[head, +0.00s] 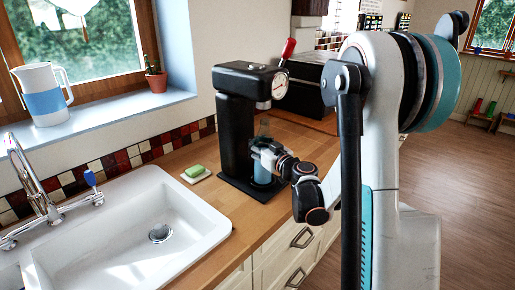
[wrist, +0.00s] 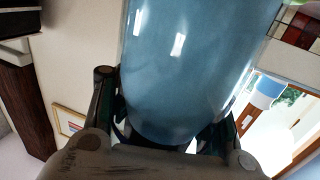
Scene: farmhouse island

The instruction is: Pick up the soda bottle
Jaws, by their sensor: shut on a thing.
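The soda bottle is a glossy blue cylinder (wrist: 190,75) that fills the middle of the wrist view. In the head view its light-blue lower part (head: 262,172) shows at the coffee machine's front, mostly hidden by my gripper. My gripper (head: 264,155) is shut on the bottle, with a finger on each side of it in the wrist view. The bottle looks upright in the head view. I cannot tell whether its bottom touches the machine's base.
The black coffee machine (head: 237,120) with a red lever stands close behind my gripper. A green sponge on a small dish (head: 196,174) lies to its left on the wooden counter. A white sink (head: 120,235) is at front left. A pitcher (head: 42,92) and potted plant (head: 155,76) stand on the sill.

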